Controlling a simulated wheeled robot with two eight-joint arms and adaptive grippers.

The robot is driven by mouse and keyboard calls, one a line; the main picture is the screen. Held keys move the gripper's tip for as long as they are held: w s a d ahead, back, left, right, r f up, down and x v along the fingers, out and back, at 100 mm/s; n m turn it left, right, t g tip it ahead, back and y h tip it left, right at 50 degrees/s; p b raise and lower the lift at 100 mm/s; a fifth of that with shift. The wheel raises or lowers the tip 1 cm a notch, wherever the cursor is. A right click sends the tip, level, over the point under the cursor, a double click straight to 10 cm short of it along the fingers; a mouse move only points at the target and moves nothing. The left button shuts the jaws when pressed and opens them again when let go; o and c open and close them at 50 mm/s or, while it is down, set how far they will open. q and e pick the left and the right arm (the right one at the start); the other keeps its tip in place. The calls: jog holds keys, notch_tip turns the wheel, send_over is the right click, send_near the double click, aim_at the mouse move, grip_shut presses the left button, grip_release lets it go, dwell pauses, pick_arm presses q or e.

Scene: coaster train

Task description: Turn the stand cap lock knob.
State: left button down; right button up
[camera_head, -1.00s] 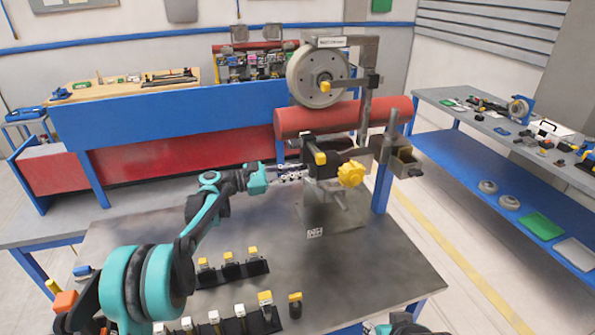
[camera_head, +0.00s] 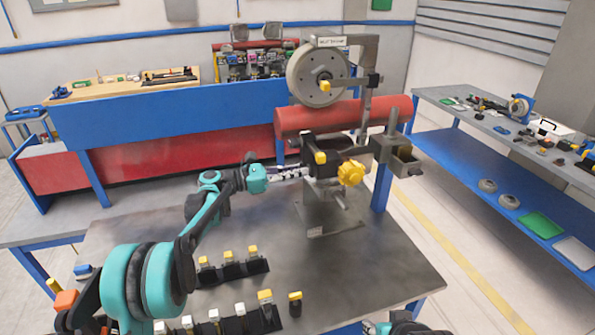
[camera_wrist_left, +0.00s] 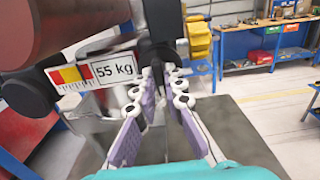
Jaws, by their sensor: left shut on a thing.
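The stand (camera_head: 322,212) rises from the table and carries a black block (camera_head: 325,168) with yellow knobs on it. My left gripper (camera_head: 305,172) reaches the left side of this block from the left. In the left wrist view its fingers (camera_wrist_left: 166,78) close around a dark part at the block, which I take for the stand cap lock knob (camera_wrist_left: 155,52). The fingers hide much of it. A yellow knob (camera_head: 350,173) sits to the right of the block. Only a small part of my right gripper (camera_head: 376,328) shows at the bottom edge.
A red cylinder (camera_head: 300,118) and a grey wheel (camera_head: 316,76) are above and behind the block. A 55 kg label (camera_wrist_left: 98,74) is close to my left fingers. Racks of small yellow-topped parts (camera_head: 231,270) stand at the front. The table's right part (camera_head: 390,265) is clear.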

pick_arm(q)
jog(key=c, duration=1.6)
grip_release()
jog(key=shift+a, duration=0.1)
jog(key=v, duration=1.2)
